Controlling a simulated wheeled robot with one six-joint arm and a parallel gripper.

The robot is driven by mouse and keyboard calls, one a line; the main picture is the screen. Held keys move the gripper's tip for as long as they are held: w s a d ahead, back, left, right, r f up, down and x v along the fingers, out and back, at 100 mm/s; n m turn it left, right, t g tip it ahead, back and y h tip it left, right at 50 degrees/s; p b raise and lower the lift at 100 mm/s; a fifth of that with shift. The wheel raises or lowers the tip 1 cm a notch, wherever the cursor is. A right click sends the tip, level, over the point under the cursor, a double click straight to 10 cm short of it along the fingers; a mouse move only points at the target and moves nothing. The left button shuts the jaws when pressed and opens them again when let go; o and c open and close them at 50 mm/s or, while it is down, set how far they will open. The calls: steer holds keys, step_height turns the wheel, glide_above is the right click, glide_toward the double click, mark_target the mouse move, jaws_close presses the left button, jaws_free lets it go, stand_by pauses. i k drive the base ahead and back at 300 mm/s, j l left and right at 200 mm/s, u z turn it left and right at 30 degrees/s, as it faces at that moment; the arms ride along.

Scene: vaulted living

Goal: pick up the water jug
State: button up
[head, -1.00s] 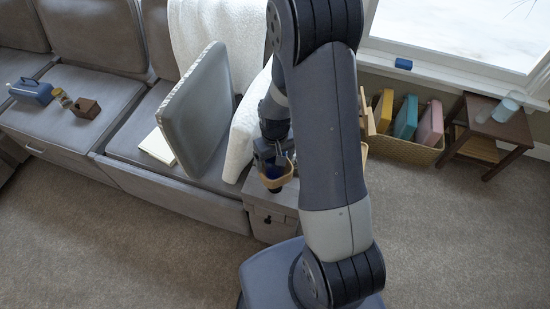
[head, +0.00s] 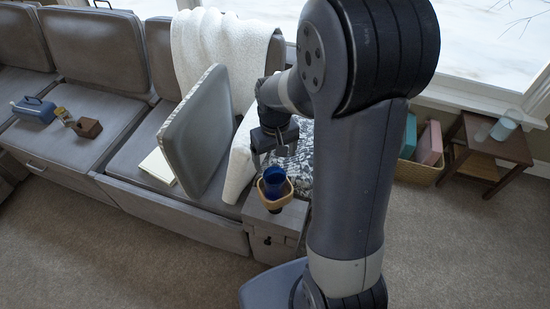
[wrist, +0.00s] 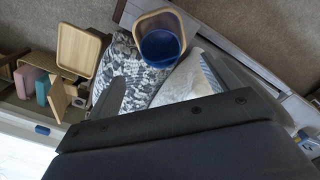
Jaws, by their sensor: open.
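A clear, pale-blue cylindrical vessel (head: 505,125), which looks like the water jug, stands on the small dark wooden side table (head: 513,149) at the right of the head view. A smaller clear glass (head: 483,131) is beside it. My gripper (head: 273,152) is open and empty, above the sofa's end, far left of that table and apart from the vessel. Below it, a dark blue cup (head: 274,180) sits in a tan square bowl (head: 284,200) on the sofa arm. The wrist view shows the cup (wrist: 160,47) and bowl (wrist: 165,16), but I cannot make out the jug there.
A grey cushion (head: 200,125) leans on the sofa beside a white throw (head: 215,45). A basket (head: 418,173) with coloured boxes stands left of the side table, partly behind my arm. The window (head: 490,50) is behind. Carpet (head: 460,250) in front of the table is clear.

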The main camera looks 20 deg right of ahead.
mark_target(508, 123)
steer(key=z, duration=2.3)
